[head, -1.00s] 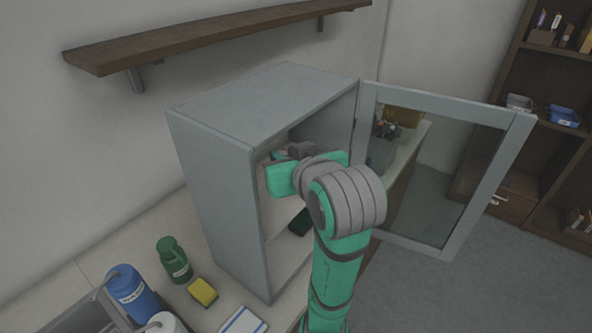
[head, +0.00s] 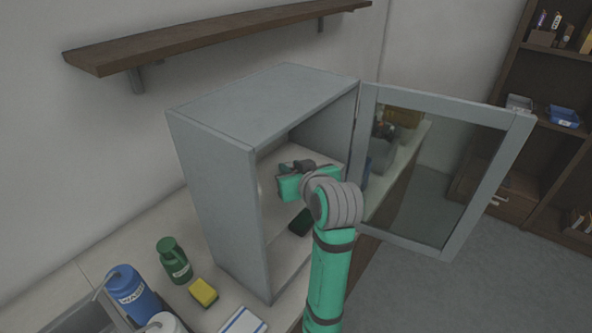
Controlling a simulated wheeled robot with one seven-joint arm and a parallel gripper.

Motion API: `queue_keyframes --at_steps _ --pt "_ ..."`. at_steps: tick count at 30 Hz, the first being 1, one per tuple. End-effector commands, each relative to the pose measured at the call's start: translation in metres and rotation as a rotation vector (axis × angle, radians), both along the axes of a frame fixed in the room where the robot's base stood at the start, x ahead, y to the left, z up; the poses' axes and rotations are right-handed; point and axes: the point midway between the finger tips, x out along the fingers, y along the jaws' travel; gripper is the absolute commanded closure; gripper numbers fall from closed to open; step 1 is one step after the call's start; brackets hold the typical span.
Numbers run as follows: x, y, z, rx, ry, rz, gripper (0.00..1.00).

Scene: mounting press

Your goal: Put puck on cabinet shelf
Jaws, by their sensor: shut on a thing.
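The grey cabinet (head: 221,207) stands on the counter with its glass door (head: 440,165) swung open to the right. Its inner shelf (head: 283,205) shows pale through the opening. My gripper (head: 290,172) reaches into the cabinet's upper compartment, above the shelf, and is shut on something. My arm and wrist cover most of the gripper and what it holds, so I cannot make out the puck.
A blue wash bottle (head: 133,296), a green bottle (head: 174,260) and a yellow sponge (head: 203,292) stand left of the cabinet, beside a sink. A wooden wall shelf (head: 210,38) is above. The open door bounds the space to the right of my arm.

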Motion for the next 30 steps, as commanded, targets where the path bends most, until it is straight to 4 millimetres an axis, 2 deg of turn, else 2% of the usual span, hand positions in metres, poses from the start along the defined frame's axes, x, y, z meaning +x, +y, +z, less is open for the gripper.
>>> queue_keyframes --at_steps 2,13,14,16,27,30 --pt "0.0 0.0001 -0.0063 0.001 -0.001 0.0 1.0" --pt "-0.0002 -0.0002 -0.0099 0.001 0.0 0.0 1.0" --pt "-0.0002 -0.0002 -0.0102 0.0 0.0 0.0 0.76" --pt "-0.0001 -0.0001 -0.0097 0.0 -0.001 0.0 0.59" --pt "0.0001 0.0 -0.0056 0.0 -0.003 -0.001 0.59" --pt "-0.0079 -0.0034 -0.0019 0.001 -0.003 -0.001 0.59"
